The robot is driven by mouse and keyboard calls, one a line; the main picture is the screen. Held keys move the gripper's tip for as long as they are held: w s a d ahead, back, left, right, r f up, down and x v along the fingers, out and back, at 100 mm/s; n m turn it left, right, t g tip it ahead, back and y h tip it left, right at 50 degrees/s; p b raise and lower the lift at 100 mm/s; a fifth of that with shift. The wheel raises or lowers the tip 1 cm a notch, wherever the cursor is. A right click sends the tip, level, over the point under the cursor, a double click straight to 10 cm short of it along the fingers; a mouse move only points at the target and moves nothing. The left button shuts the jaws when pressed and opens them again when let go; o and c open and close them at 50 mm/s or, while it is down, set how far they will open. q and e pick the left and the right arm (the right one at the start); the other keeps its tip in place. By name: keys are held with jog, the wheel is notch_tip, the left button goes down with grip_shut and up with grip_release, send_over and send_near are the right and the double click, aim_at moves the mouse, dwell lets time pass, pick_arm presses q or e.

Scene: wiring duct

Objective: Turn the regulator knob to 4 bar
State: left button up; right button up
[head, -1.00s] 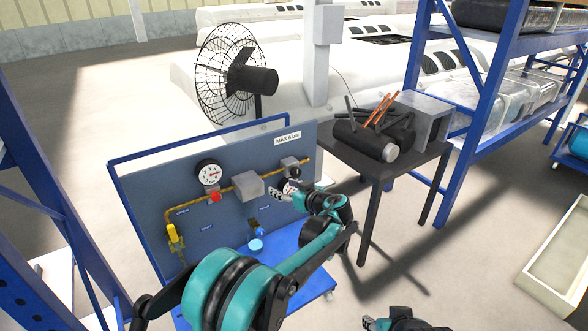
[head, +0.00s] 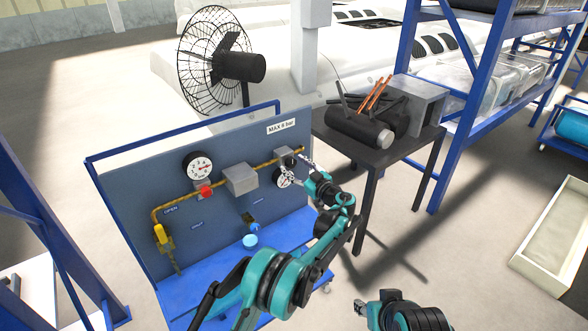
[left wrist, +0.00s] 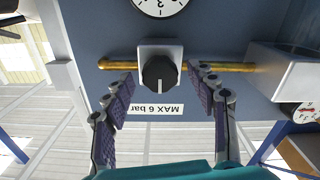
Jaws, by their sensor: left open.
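The regulator is a grey block (head: 284,153) on the brass pipe at the panel's right end. Its black knob (left wrist: 159,73) shows in the left wrist view with a pale pointer line. My left gripper (left wrist: 160,76) is open, one finger on each side of the knob, with gaps between the pads and the knob. In the head view my left gripper (head: 297,158) is at the regulator and partly hides it. My right gripper (head: 361,307) is low in the head view, away from the panel.
The blue panel (head: 225,220) carries another gauge (head: 199,166), a red part (head: 205,190), a grey box (head: 240,179), a yellow valve handle (head: 161,234) and a "MAX 6 bar" label (head: 281,126). A dark table (head: 372,150) stands close on the right. A fan (head: 222,60) stands behind.

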pick_arm(q)
jog(key=shift+w+a, duration=0.2)
jog(key=shift+w, duration=0.05)
jog(key=c, duration=1.2)
jog(key=shift+o, duration=0.2)
